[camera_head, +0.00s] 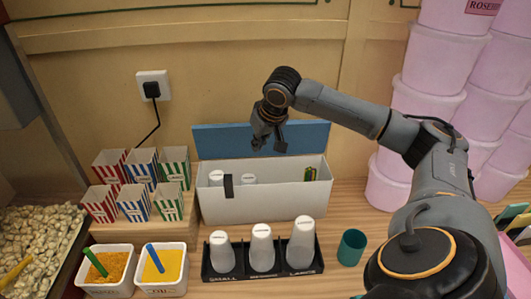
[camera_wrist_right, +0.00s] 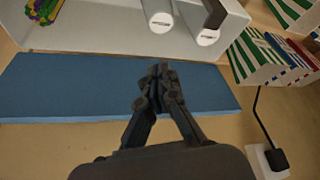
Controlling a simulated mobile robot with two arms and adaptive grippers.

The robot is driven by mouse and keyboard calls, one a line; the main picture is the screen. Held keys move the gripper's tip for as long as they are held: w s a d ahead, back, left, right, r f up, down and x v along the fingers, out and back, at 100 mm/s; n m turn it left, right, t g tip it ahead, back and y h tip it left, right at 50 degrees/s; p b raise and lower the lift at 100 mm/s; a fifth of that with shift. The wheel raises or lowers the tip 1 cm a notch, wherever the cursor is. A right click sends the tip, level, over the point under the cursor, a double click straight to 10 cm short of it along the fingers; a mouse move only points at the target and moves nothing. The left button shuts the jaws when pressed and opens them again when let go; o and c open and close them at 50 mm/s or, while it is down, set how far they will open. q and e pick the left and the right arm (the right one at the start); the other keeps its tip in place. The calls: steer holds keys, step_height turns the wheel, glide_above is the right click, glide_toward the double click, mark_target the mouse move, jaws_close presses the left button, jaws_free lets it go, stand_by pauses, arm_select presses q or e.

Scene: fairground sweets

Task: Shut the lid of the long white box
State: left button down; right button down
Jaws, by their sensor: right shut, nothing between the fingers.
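The long white box (camera_head: 270,204) stands on the wooden counter by the back wall, and its wall also shows in the right wrist view (camera_wrist_right: 95,27). Its blue lid (camera_head: 311,138) is open and rises behind the box along its back edge. The lid also lies across the right wrist view (camera_wrist_right: 60,90). My right gripper (camera_head: 269,146) is shut and empty, above the box and in front of the lid in the head view. In the right wrist view its fingertips (camera_wrist_right: 158,72) overlap the lid; I cannot tell if they touch it. My left gripper is not in view.
White cups (camera_head: 216,178) and something green and yellow (camera_head: 310,174) lie inside the box. A black cup rack (camera_head: 240,274) and a teal cup (camera_head: 351,247) stand in front. Striped cartons (camera_head: 134,206) stand left, pink tubs (camera_head: 432,67) right.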

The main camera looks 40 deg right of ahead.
stand_by(0.3)
step_height(320, 180, up, 7)
steer(key=p, duration=0.2)
steer(key=shift+p, duration=0.35)
steer(key=shift+s+f, duration=0.1)
stand_by(0.9)
